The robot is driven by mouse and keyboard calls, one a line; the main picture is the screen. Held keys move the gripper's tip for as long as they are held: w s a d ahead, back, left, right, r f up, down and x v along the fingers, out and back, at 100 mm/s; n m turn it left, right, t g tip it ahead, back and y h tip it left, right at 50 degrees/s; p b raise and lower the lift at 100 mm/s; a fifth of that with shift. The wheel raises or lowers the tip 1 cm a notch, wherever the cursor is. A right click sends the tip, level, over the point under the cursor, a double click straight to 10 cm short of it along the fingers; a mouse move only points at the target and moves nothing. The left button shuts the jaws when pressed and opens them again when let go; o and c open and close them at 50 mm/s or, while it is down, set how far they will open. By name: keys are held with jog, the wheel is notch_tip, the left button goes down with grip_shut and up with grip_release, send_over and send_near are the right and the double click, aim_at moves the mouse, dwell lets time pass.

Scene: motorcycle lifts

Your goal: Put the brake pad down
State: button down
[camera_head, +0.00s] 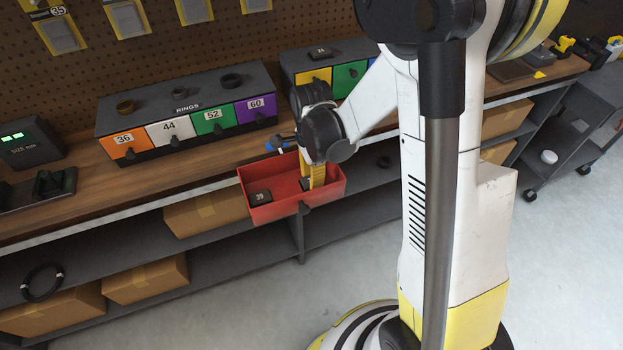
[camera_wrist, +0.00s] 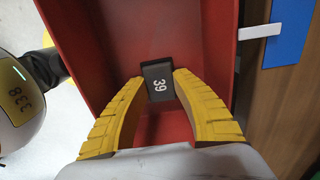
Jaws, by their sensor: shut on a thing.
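My gripper (camera_wrist: 159,82) is shut on a black brake pad (camera_wrist: 157,88) with a white 39 on its face, at the fingertips in the wrist view. In the head view my gripper (camera_head: 308,184) points down inside the red tray (camera_head: 281,210), right of its middle. The held pad is mostly hidden there, a dark patch by the yellow fingers. Another black block (camera_head: 261,197), whose number looks like 39, lies on the tray floor at the left, apart from the fingers. The tray walls also show in the wrist view (camera_wrist: 75,60). I cannot tell whether the held pad touches the floor.
The tray sits at the front edge of a wooden bench (camera_head: 205,168), jutting out over it. A RINGS rack (camera_head: 185,110) with numbered coloured fronts stands behind on the left. A blue object (camera_head: 281,145) is close behind the tray. Shelves with cardboard boxes (camera_head: 205,213) are below.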

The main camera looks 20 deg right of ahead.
jog(key=c, duration=1.1)
grip_release()
notch_tip(320, 180, up, 11)
jog(key=p, duration=0.5)
jog(key=shift+s+a+r+n+t, duration=0.2)
jog(key=shift+s+r+n+t, duration=1)
jog(key=shift+s+r+n, duration=1.45)
jog(key=shift+s+a+r+n+t, duration=0.25)
jog(key=shift+s+r+n+t, duration=1.25)
jog(key=shift+n, duration=1.85)
jog(key=shift+s+a+r+n+t, duration=0.2)
jog(key=shift+s+r+n+t, duration=0.7)
jog(key=shift+s+r+n, duration=1.7)
jog(key=shift+w+r+n, duration=0.25)
jog(key=shift+w+n, duration=0.15)
